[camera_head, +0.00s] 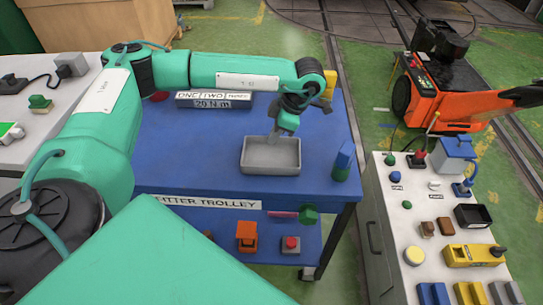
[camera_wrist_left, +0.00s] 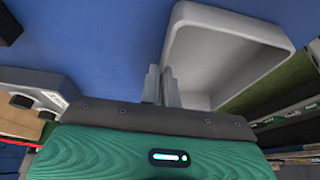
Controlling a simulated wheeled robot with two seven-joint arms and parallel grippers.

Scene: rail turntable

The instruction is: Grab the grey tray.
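The grey tray (camera_head: 270,168) is a shallow open box on the blue top of the trolley, near its front edge. It looks empty. My left gripper (camera_head: 274,137) reaches down to the tray's back rim. In the left wrist view, the two fingers (camera_wrist_left: 163,86) are close together, one on each side of the wall of the tray (camera_wrist_left: 225,22), with the wall between them. The gripper looks shut on that wall. I cannot tell whether the tray is lifted at all. My right gripper is not in view.
A blue and green block (camera_head: 343,162) stands right of the tray. A labelled grey box (camera_head: 213,99) lies behind it to the left. A white cabinet (camera_head: 412,235) with several small items stands at the right. An orange machine (camera_head: 445,95) is behind it.

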